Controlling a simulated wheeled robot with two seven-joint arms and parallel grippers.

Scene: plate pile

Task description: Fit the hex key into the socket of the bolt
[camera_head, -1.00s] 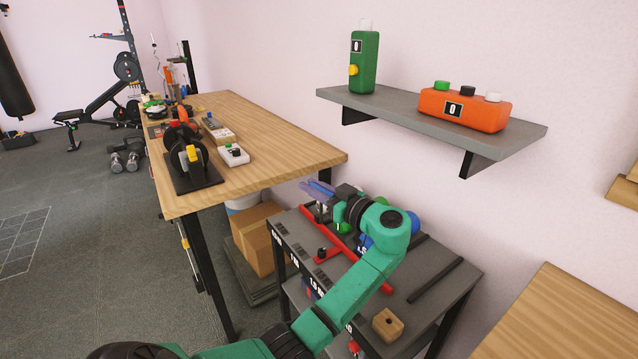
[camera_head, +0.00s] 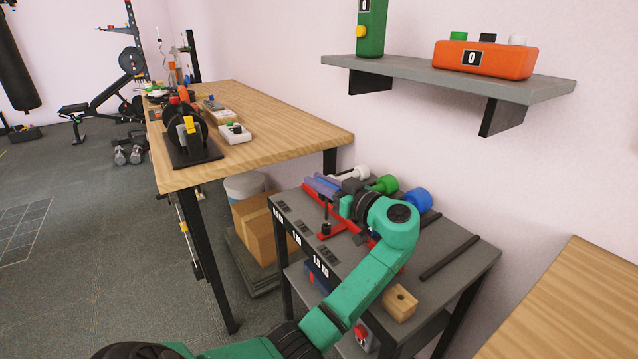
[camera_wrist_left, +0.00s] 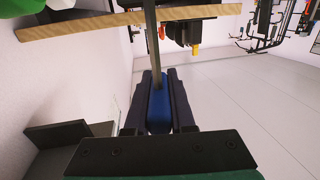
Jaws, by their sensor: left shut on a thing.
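My left gripper (camera_head: 322,185) is shut on a blue-handled tool (camera_wrist_left: 158,105) with a thin grey shaft, seemingly the hex key. In the left wrist view the handle lies between the two dark fingers, and the shaft runs away past the top edge, so its tip is out of view. In the head view the gripper is above the far end of the dark rack. A thin dark upright rod with a black foot shows below the fingers; I cannot tell whether it belongs to the tool. I cannot make out the bolt or its socket. My right gripper is not in view.
The dark rack (camera_head: 455,255) carries red bars, white, green and blue weights (camera_head: 417,200), and a wooden block (camera_head: 400,304) with a hole. A wooden workbench (camera_head: 270,125) stands behind left. A grey wall shelf (camera_head: 450,77) juts out above right.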

